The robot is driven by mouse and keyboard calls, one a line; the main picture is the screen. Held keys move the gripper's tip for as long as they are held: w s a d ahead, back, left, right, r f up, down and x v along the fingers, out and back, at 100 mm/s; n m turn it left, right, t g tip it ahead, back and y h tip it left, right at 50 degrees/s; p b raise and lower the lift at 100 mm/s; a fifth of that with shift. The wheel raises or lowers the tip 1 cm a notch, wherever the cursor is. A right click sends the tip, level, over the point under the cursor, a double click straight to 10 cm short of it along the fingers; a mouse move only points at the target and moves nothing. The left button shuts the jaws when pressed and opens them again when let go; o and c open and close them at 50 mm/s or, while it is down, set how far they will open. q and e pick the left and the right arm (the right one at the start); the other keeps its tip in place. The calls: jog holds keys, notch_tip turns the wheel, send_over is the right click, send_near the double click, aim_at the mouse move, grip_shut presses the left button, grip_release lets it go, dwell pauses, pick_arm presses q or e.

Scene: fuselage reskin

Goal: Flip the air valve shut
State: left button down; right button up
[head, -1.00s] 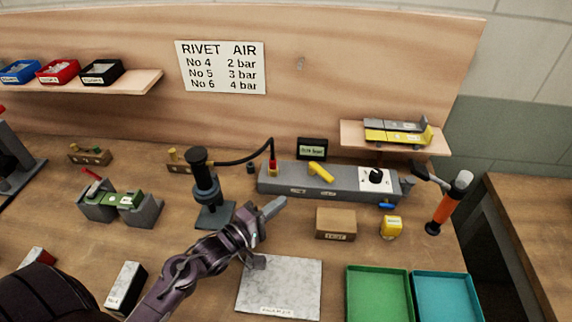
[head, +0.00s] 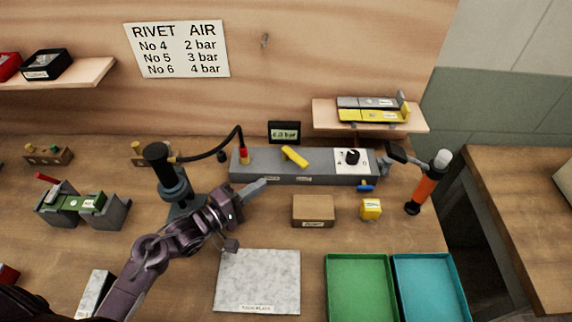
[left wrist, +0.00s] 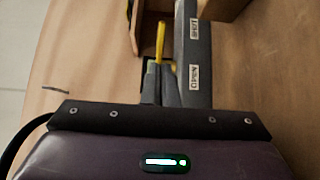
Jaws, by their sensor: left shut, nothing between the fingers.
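The air valve's yellow lever (head: 295,156) sits on top of the long grey manifold (head: 330,167) at the back of the bench, slanting down to the right. In the left wrist view the yellow lever (left wrist: 160,42) stands just beyond the fingers, beside the manifold's labelled face (left wrist: 193,55). My left gripper (head: 262,185) is shut and empty, in front of the manifold's left part and short of the lever. In the left wrist view its fingers (left wrist: 165,85) point at the lever; I cannot tell whether they touch. My right gripper is not in view.
A black knob (head: 352,157) and a small display (head: 284,132) are at the manifold. A black stand (head: 172,180) with a hose is left of my gripper.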

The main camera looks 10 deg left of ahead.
aim_at(300, 165)
pick_arm(q)
jog(key=p+x, duration=0.1)
jog(key=x, duration=0.7)
jog(key=shift+w+r+p, duration=0.1)
jog(key=shift+r+p, duration=0.05)
jog(key=shift+p, duration=0.25)
jog(key=shift+w+d, duration=0.45)
jog(key=shift+w, duration=0.1)
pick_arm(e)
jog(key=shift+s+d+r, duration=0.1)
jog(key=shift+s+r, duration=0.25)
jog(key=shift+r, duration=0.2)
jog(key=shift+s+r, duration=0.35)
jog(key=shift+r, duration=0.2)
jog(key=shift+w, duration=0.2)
